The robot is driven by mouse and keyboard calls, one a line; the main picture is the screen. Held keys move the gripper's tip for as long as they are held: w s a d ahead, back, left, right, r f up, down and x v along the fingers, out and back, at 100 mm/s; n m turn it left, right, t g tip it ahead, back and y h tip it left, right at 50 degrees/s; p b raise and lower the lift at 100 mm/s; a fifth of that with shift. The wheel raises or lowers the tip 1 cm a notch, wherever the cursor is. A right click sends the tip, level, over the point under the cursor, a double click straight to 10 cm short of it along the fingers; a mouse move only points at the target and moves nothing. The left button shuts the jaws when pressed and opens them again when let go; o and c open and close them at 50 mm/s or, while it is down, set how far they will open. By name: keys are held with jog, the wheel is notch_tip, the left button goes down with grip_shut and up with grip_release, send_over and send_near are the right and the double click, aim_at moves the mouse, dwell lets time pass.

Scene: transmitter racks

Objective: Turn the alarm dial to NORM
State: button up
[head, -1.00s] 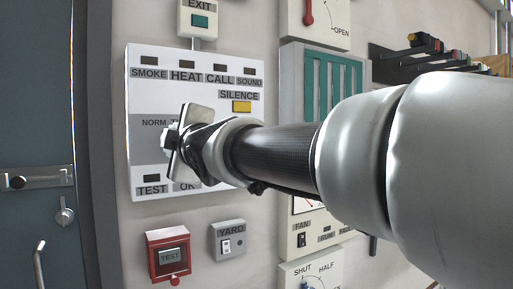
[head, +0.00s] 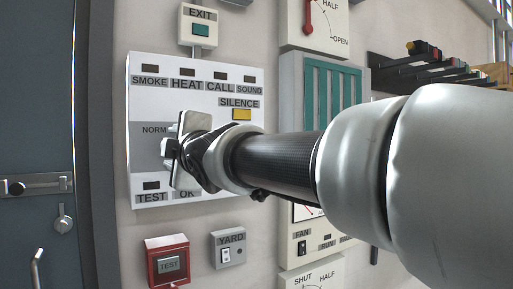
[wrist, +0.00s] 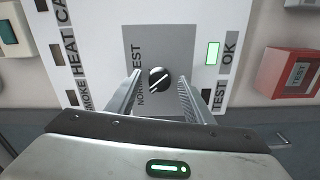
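The alarm dial (wrist: 160,78) is a small round black knob with a pale line across it, on a grey plate (wrist: 172,45) of the white alarm panel (head: 190,62). The wrist view is turned sideways. There, the NORM label (wrist: 140,97) and the TEST label (wrist: 138,56) lie left of the dial. The line slants from lower left to upper right; I cannot tell which end is the pointer. My gripper (wrist: 159,80) is open, with one finger on each side of the dial and a gap to it. In the head view my gripper (head: 180,150) hides the dial.
A lit green OK lamp (wrist: 213,53) is on the panel. A yellow SILENCE button (head: 242,114) is above my wrist. A red TEST box (head: 168,262) and a YARD switch (head: 228,250) are below. A teal-slatted unit (head: 333,85) is at right, beside my arm.

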jog(key=shift+s, duration=0.1)
jog(key=p+v, duration=0.4)
jog(key=v, duration=1.3)
jog(key=shift+d, duration=0.2)
